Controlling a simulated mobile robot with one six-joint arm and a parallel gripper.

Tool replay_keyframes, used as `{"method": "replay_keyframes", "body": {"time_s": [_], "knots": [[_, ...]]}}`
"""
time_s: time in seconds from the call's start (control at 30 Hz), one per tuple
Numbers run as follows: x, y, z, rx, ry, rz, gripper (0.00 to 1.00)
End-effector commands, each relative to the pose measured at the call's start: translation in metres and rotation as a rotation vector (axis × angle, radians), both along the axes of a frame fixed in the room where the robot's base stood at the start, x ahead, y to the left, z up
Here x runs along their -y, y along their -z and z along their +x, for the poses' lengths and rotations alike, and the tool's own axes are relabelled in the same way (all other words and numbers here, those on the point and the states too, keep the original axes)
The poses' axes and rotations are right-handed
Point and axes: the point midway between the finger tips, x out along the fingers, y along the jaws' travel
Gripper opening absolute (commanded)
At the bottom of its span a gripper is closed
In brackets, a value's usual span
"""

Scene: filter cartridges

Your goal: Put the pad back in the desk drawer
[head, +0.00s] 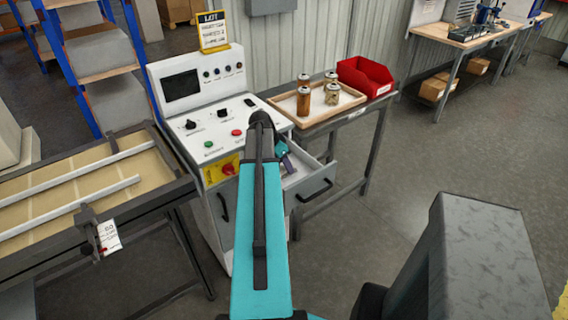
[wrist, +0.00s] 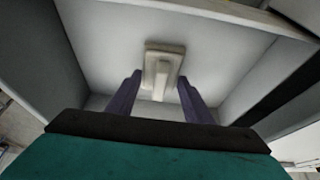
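The pad (wrist: 165,50) is a cream block with a raised bar along its middle. In the wrist view it appears to lie on the white floor of the open desk drawer (head: 314,184). My gripper (wrist: 160,80) reaches into the drawer, with one purple finger on each side of the pad's raised bar. Gaps show between the fingers and the bar, so it looks open and holds nothing. In the head view my gripper (head: 287,163) is partly behind my arm, and the pad is hidden there.
The drawer sticks out from a white control desk (head: 182,125) with knobs and buttons. Right of it, a side table carries a wooden tray (head: 350,98) with several cartridges and a red bin (head: 365,78).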

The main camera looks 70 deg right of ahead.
Motion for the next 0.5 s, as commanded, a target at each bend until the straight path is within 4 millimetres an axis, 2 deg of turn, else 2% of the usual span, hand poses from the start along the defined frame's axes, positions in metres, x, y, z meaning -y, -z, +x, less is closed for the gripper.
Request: {"method": "replay_keyframes", "body": {"time_s": [0.03,0.1,0.5], "knots": [[0.0,0.0,0.0001,0.0,0.0,0.0,0.53],[0.0,-0.0001,0.0002,0.0,0.0,0.0,0.65],[-0.0002,-0.0021,0.0006,0.0,-0.001,0.0,0.65]]}}
